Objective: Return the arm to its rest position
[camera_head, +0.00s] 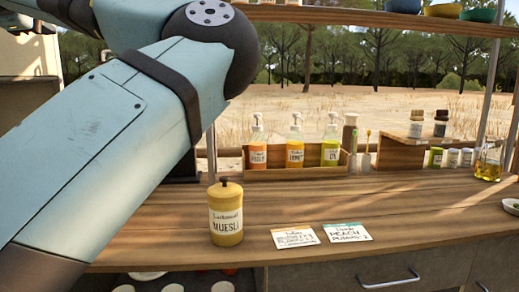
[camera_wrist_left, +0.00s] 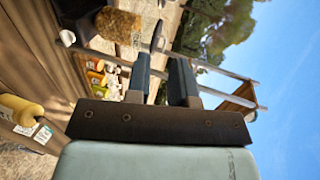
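My left arm (camera_head: 120,140) fills the left of the head view, with a dark joint at the top; its gripper is out of that frame. In the left wrist view, my left gripper (camera_wrist_left: 162,72) shows two dark fingers standing apart with nothing between them. It is up in the air, with sky and trees beyond. My right gripper is in neither view.
A yellow muesli jar (camera_head: 226,215) stands on the wooden counter (camera_head: 430,215) close to my arm. Two cards (camera_head: 347,232) lie to its right. A wooden box (camera_head: 290,172) holds pump bottles. An oil bottle (camera_head: 488,162) stands at the right. The counter's middle is clear.

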